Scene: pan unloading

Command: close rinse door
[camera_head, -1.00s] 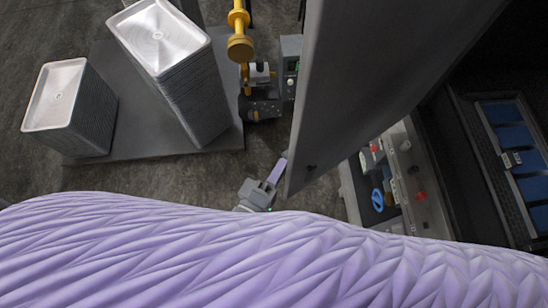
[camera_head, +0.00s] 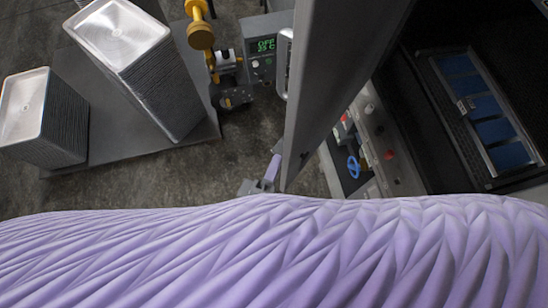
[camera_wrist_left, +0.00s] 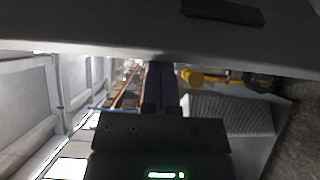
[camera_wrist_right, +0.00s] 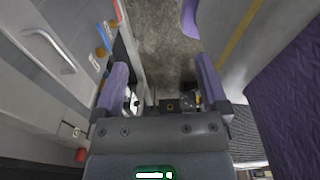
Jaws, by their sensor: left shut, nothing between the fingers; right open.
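The rinse door is a tall grey panel (camera_head: 335,80) in the head view, standing open to the left of a dark machine opening (camera_head: 420,95). My left gripper (camera_head: 273,168) is shut and empty beside the door's lower left edge. It seems to touch the panel there, but contact is not clear. In the left wrist view, the shut fingers (camera_wrist_left: 162,85) point at a broad grey panel (camera_wrist_left: 120,28) across the top, likely the door. My right gripper (camera_wrist_right: 162,85) is open and empty in the right wrist view, hidden in the head view.
Two stacks of metal trays (camera_head: 118,35) (camera_head: 25,105) stand on a grey platform (camera_head: 110,150) at left. Floor shows between platform and door.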

